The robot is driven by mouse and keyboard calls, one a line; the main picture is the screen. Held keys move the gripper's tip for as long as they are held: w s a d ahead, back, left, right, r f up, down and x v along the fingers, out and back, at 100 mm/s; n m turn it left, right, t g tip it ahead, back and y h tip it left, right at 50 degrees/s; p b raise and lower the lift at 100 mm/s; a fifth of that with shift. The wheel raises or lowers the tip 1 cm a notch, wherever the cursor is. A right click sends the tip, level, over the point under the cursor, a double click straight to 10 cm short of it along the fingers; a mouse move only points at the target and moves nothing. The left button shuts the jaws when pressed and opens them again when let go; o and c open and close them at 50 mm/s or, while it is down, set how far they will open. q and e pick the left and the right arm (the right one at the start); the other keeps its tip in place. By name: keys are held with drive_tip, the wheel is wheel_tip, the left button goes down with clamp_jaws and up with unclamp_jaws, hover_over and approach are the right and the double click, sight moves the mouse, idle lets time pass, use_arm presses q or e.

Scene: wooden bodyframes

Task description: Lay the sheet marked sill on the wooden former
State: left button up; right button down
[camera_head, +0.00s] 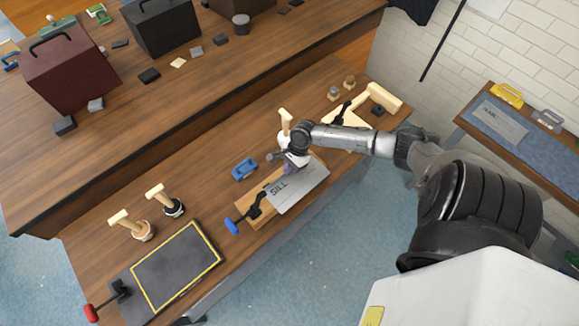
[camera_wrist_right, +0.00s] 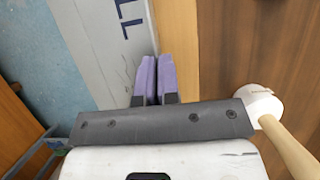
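The grey sheet marked SILL (camera_head: 302,190) lies at the middle of the bench over the wooden former (camera_head: 251,211) and reaches past its front side. I cannot tell whether it rests fully flat. My right gripper (camera_head: 289,168) is at the sheet's back edge. In the right wrist view its purple fingers (camera_wrist_right: 156,80) are close together with the edge of the sheet (camera_wrist_right: 112,45) between them. The wood of the former shows beside them (camera_wrist_right: 178,40). My left gripper is not clearly in view.
A clamp with a blue handle (camera_head: 232,227) is at the former's left end. A mallet (camera_wrist_right: 262,103) stands close behind the gripper. A blue tool (camera_head: 244,168), two mallets at left and a yellow-edged dark panel (camera_head: 177,266) are on the bench. Another sheet (camera_head: 499,123) lies on the right table.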

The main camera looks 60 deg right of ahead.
drive_tip(key=shift+p, duration=0.55)
idle(0.8)
drive_tip(key=c, duration=1.8)
unclamp_jaws()
drive_tip(key=shift+f, duration=0.1)
drive_tip(key=o, duration=0.5)
drive_tip(key=shift+o, duration=0.6)
drive_tip(key=o, duration=0.5)
drive_tip(key=shift+c, duration=0.2)
drive_tip(key=shift+r+p, duration=3.55)
drive_tip(key=shift+p, duration=1)
